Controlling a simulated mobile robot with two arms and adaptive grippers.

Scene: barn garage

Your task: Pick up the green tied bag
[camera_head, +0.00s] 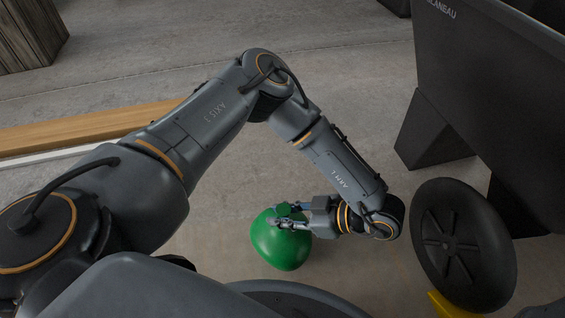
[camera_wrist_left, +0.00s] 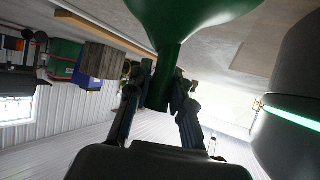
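The green tied bag (camera_head: 280,247) is round and smooth, below the end of my left arm in the head view. My left gripper (camera_head: 284,217) is at its top, reaching in from the right side. In the left wrist view the bag's body (camera_wrist_left: 195,18) is at the top edge, and its narrow neck runs down between the two fingers of my left gripper (camera_wrist_left: 161,88). The fingers are closed in on both sides of the neck. Whether the bag touches the floor is hard to tell. My right gripper is not in view.
A large dark bin (camera_head: 495,90) with a black wheel (camera_head: 462,245) stands close on the right. A wooden plank (camera_head: 90,128) lies on the concrete floor (camera_head: 350,85) at the left. A wooden crate (camera_head: 28,35) stands at the back left.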

